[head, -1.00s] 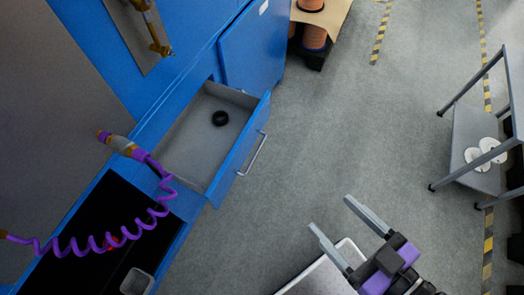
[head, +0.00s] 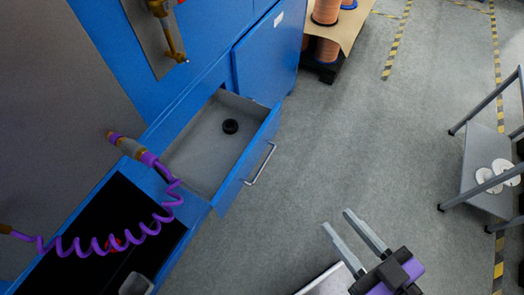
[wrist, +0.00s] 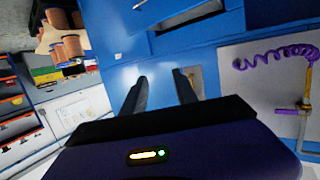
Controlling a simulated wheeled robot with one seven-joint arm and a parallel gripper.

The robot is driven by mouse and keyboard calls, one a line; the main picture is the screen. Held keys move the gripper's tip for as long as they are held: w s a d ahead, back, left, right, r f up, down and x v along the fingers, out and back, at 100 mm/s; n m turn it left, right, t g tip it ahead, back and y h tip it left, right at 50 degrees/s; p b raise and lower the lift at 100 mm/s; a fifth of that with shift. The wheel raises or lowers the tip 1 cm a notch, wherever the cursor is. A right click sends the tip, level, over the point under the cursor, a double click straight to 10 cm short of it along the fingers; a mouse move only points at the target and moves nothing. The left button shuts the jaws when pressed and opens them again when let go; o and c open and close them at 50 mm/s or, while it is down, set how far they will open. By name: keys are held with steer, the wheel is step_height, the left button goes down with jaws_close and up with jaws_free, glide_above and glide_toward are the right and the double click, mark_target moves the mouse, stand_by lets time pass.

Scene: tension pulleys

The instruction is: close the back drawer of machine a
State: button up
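The blue machine stands at the left in the head view. Its drawer (head: 249,160) is pulled out, with a silver bar handle (head: 261,165) on its blue front. A black ring (head: 230,126) lies on the grey drawer floor. My gripper (head: 348,223) is in front of the drawer to the lower right, apart from the handle. Its two fingers are spread with nothing between them. In the wrist view the gripper (wrist: 160,85) shows with its fingers apart, pointing at blue panels of the machine (wrist: 165,62).
A coiled purple hose (head: 110,237) hangs at the machine's left part. A pallet with copper spools (head: 324,38) stands beyond the drawer. A grey shelf rack (head: 486,170) stands at the right. The floor (head: 350,130) between is clear.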

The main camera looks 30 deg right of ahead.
steer(key=w+d, duration=0.1)
steer(key=w+d+f+m+h+b, duration=0.1)
steer(key=w, duration=0.1)
steer(key=w+d+f+t+h, duration=0.1)
steer(key=d, duration=0.1)
steer(key=shift+w+f+m+b, duration=0.2)
steer(key=shift+f+m+b, duration=0.05)
steer(key=shift+m+b, duration=0.05)
jaws_close()
steer(key=w+d+f+m+g+b, duration=0.1)
steer(key=w+d+f+m+b, duration=0.2)
steer(key=d+f, duration=0.35)
steer(key=w+d+f+m+g+h, duration=0.1)
steer(key=w+d+f+m+g, duration=0.1)
steer(key=w+d+f+m, duration=0.45)
steer(key=w+d+f+m+g+b, duration=0.1)
steer(key=w+d+f+b, duration=0.2)
steer(key=f, duration=0.6)
steer(key=t+y, duration=0.3)
steer(key=y, duration=1)
glide_toward(265, 136)
steer(key=shift+n, duration=0.25)
steer(key=x, duration=0.7)
steer(key=shift+s+a+r, duration=0.1)
